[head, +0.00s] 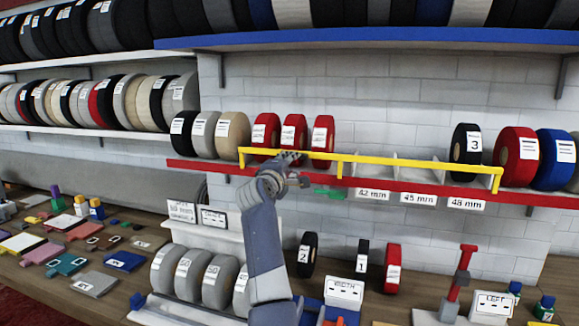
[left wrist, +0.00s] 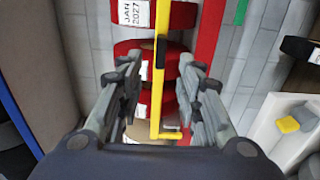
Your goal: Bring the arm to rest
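My left arm rises from the bottom of the head view to the red shelf. My left gripper (head: 292,158) is at the yellow rail (head: 400,164), just under several red rolls (head: 294,132). In the left wrist view the fingers of the gripper (left wrist: 160,72) stand apart. The yellow rail (left wrist: 160,95) runs lengthwise through the gap between them, with red rolls (left wrist: 135,48) beyond. Nothing is gripped; I cannot tell whether a finger touches the rail. My right gripper is in neither view.
The red shelf (head: 540,198) also holds a black roll (head: 465,150) marked 3. Below, a bench carries grey rolls (head: 190,275), black rolls marked 2 (head: 307,255) and 1 (head: 361,257), and a red-topped tool (head: 460,275). Sample pieces lie at left.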

